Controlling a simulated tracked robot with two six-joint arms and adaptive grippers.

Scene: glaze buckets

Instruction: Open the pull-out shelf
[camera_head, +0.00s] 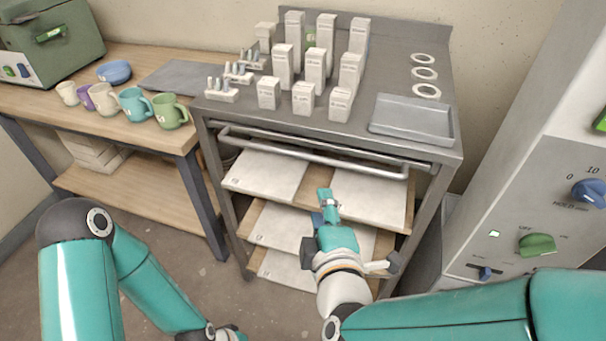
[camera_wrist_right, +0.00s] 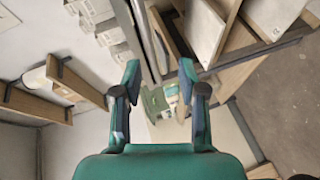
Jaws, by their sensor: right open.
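A grey steel table (camera_head: 440,147) has a long bar handle (camera_head: 300,155) across its front. Below the bar, wooden shelves (camera_head: 250,222) carry white slabs (camera_head: 265,174); which board pulls out I cannot tell. My right gripper (camera_head: 325,196) is in front of the upper slabs, below the bar and apart from it in the picture. In the right wrist view its two fingers (camera_wrist_right: 160,78) are spread with nothing held between them. A grey metal edge or bar runs beyond them there. My left gripper (camera_head: 228,334) is at the bottom edge, mostly cut off.
White boxes (camera_head: 315,68), white rings (camera_head: 424,73) and a grey tray (camera_head: 412,119) are on the steel table. A wooden table (camera_head: 130,127) with mugs stands left. A grey control cabinet (camera_head: 510,205) stands close on the right. Floor shows between the tables and my arms.

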